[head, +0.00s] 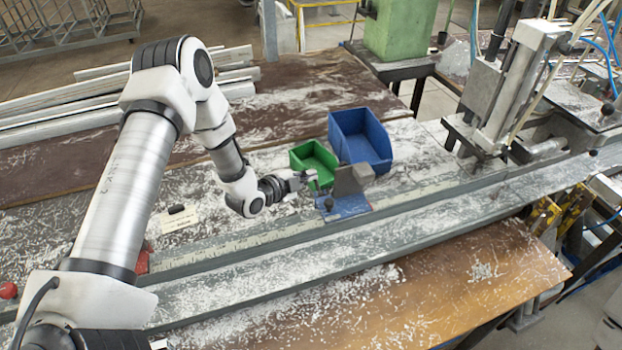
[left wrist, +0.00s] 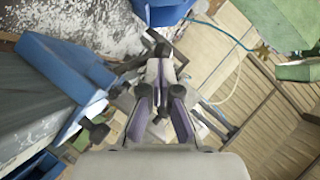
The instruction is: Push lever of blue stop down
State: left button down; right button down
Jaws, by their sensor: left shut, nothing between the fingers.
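The blue stop (head: 345,208) sits on the grey rail in the head view, with a grey block (head: 352,180) on top. A dark round knob (head: 329,204), seemingly the lever's end, shows at its left front. My left gripper (head: 307,178) is shut and empty, just left of the grey block and a little above the knob. I cannot tell whether it touches either. In the left wrist view my shut left gripper (left wrist: 160,72) is in the middle, with a dark knob (left wrist: 97,132) to its lower left. My right gripper is not in view.
A green bin (head: 314,160) and a larger blue bin (head: 360,138) stand just behind the stop. A grey clamp machine (head: 508,90) stands on the right. Pale shavings cover the bench. The rail right of the stop is clear.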

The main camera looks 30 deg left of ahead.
pick_arm(q)
jog(key=shift+w+a+f+b, duration=0.45)
jog(key=shift+a+f+b, duration=0.15)
jog(key=shift+f+b, duration=0.35)
jog(key=shift+r, duration=0.1)
jog(key=shift+w+r, duration=0.1)
jog(key=shift+r, duration=0.1)
dwell(0.8)
